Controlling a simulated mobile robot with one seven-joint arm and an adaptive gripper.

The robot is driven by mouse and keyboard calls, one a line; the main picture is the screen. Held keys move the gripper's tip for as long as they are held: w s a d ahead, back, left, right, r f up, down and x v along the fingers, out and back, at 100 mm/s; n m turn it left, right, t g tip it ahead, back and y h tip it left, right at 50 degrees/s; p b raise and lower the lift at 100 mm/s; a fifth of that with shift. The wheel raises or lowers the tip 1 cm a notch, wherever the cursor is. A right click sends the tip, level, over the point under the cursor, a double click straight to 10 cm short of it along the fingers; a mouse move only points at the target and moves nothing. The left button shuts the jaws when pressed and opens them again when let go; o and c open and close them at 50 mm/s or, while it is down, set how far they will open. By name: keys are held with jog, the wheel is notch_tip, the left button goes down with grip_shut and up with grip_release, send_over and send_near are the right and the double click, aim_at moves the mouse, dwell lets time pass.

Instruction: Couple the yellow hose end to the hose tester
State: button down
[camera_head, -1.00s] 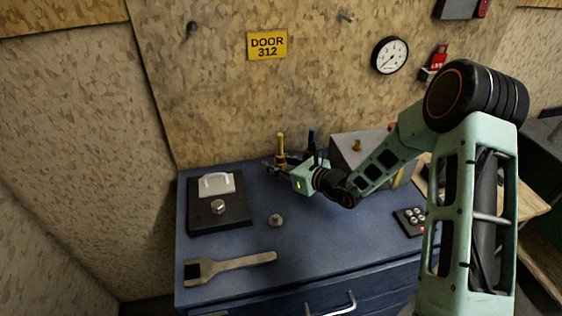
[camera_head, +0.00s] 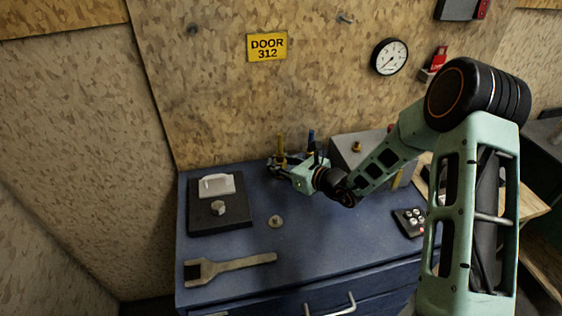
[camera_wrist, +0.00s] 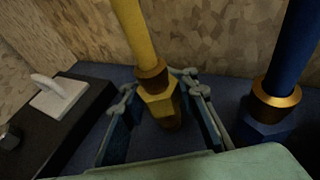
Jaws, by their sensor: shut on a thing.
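The yellow hose end (camera_head: 281,143) stands upright near the back of the blue bench, its lower part behind my gripper (camera_head: 281,164). In the wrist view the yellow hose end (camera_wrist: 135,35) has a brass collar and hex nut, which sit between the two fingers of my gripper (camera_wrist: 165,110). My gripper is shut on it. The exact contact on the nut is hard to see. A grey box (camera_head: 345,150) with a brass fitting (camera_head: 357,146) on top stands to the right behind my arm; it looks like the hose tester. My arm hides part of its front.
A blue hose end (camera_wrist: 275,95) with a brass collar stands close right of my gripper. A black plate (camera_head: 220,222) with a white handle lies left.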

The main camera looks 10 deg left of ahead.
jog(key=shift+r+p, duration=1.95)
jog(key=shift+r, duration=2)
jog(key=c, duration=2.2)
grip_release()
grip_shut()
jog(key=shift+d, duration=0.15)
